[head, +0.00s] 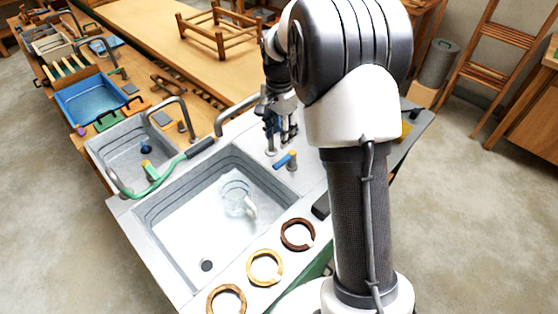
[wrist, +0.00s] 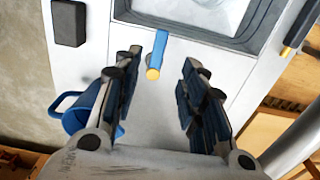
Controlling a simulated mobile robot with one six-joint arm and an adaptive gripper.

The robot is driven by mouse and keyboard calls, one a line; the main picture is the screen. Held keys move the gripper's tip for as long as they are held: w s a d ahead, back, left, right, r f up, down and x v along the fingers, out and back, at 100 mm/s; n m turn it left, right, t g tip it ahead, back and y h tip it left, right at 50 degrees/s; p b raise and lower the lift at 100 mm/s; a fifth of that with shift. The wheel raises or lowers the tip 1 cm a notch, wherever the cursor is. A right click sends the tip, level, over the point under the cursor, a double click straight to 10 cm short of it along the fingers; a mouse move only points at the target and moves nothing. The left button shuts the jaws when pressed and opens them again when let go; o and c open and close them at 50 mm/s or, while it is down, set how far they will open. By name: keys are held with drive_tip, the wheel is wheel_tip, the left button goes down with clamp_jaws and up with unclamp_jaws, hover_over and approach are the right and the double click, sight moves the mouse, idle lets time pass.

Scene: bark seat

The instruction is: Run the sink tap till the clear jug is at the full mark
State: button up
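The clear jug (head: 240,206) stands in the large grey sink (head: 170,222), near its upper right part. Its water level and full mark are too small to tell. A grey tap spout (head: 236,114) reaches over the sink's back edge; I see no clear stream from it. A blue lever with a yellow-orange end (head: 286,160) lies on the counter right of the sink. It also shows in the wrist view (wrist: 158,55), near the fingertips. My gripper (head: 284,138) is above the counter by the lever. In the wrist view my gripper (wrist: 172,62) is open, fingers apart and empty.
A blue mug (wrist: 80,115) is beside the left finger. A black block (wrist: 69,22) lies on the counter. Several wooden rings (head: 265,267) lie along the sink's front rim. A green hose (head: 160,178) hangs by the smaller left basin (head: 112,148).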

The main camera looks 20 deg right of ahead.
sight(279, 163)
wheel_tip(279, 163, down, 12)
drive_tip(key=b, duration=0.3)
drive_tip(key=shift+r, duration=0.25)
drive_tip(key=shift+c, duration=0.3)
clamp_jaws()
